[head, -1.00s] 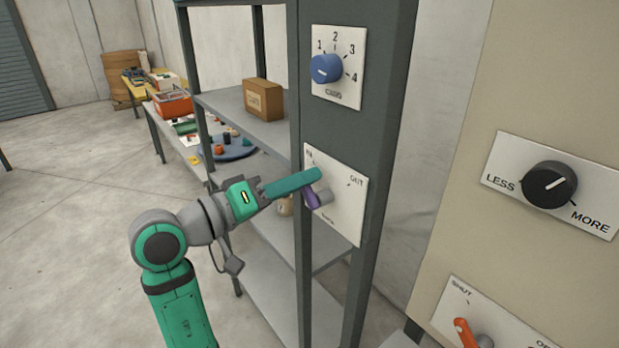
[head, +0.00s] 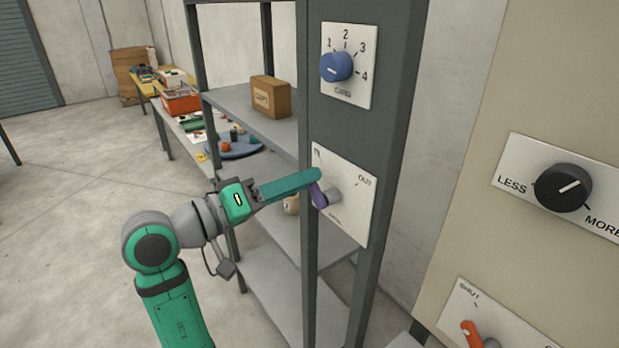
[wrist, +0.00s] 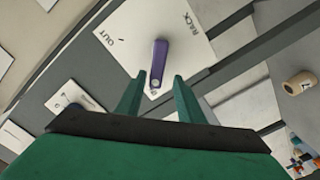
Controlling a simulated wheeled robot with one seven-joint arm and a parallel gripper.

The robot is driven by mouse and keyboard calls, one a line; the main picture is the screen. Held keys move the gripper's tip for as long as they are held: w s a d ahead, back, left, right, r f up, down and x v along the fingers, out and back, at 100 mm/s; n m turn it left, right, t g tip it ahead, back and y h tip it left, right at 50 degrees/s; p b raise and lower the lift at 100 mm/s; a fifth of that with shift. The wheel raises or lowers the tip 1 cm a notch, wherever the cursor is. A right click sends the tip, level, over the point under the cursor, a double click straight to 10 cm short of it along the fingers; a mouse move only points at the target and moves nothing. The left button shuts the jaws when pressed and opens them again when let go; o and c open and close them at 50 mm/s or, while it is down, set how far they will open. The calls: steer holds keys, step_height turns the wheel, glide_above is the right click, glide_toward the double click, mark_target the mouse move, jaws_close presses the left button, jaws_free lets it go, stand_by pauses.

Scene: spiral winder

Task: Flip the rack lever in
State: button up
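The rack lever (head: 318,195) is purple with a grey hub, on a white plate (head: 352,222) on the dark post. Its plate reads IN at upper left and OUT at upper right in the head view. My gripper (head: 317,176) is at the lever from the left. In the wrist view the lever (wrist: 159,62) stands with its end between the two spread green fingertips of my gripper (wrist: 156,92), with gaps on both sides. The IN mark is not seen in the wrist view.
A blue numbered knob (head: 336,67) is above the lever plate. A black LESS/MORE knob (head: 563,187) and an orange lever (head: 472,334) are on the beige panel at right. Grey shelves with a cardboard box (head: 271,97) stand behind my arm.

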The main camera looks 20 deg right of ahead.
steer(key=v, duration=0.8)
steer(key=shift+s+a, duration=0.3)
steer(key=shift+a, duration=0.05)
